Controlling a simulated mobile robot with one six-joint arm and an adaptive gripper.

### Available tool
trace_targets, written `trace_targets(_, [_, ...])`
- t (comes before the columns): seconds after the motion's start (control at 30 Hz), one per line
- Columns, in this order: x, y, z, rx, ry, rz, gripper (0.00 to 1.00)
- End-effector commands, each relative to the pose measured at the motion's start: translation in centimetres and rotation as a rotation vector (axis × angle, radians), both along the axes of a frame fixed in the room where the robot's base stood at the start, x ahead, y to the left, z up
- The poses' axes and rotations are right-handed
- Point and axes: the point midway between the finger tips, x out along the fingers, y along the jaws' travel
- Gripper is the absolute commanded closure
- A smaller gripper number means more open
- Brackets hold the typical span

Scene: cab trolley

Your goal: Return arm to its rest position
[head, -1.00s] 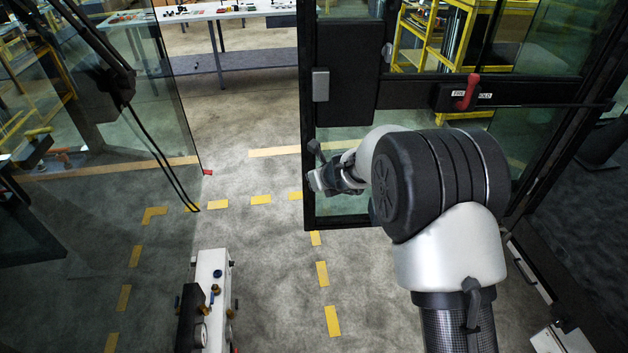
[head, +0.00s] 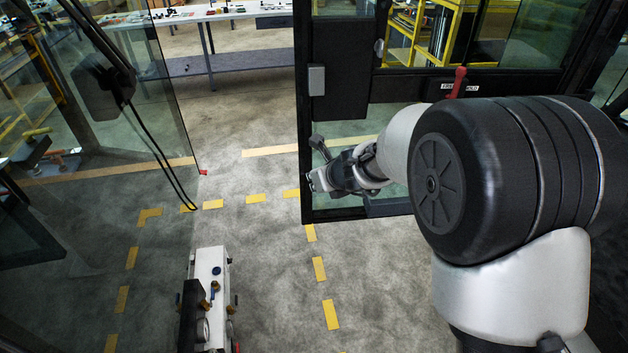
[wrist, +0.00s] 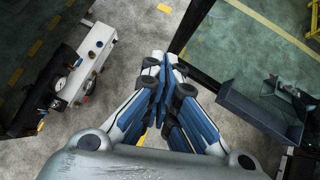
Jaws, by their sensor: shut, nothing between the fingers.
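My gripper (head: 316,180) is at the lower part of the glass door (head: 350,205), in front of its left edge in the head view. In the wrist view my gripper (wrist: 167,75) has its blue and white fingers together with nothing between them. My arm's large black joint fills the right side of the head view and hides part of the door. The door stands open, with a red lever (head: 458,82) on its black bar.
A white panel with knobs and a gauge (head: 212,268) stands at the bottom; it also shows in the wrist view (wrist: 88,62). A glass pane (head: 150,110) is on the left. A table (head: 225,15) stands far back. The floor between has yellow dashes (head: 256,198).

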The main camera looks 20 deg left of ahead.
Motion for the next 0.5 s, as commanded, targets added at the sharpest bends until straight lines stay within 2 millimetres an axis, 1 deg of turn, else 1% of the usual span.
trace_targets(0.07, [-0.4,-0.2,0.5,-0.001,0.0,-0.001,1.0])
trace_targets(0.27, [-0.7,-0.4,0.9,-0.005,-0.006,0.009,1.0])
trace_targets(0.37, [-1.2,-1.2,2.7,-0.039,-0.06,0.08,1.0])
trace_targets(0.47, [-3.0,-3.0,6.0,-0.127,-0.173,0.245,1.0])
trace_targets(0.5, [-4.1,-3.9,7.5,-0.179,-0.231,0.331,1.0])
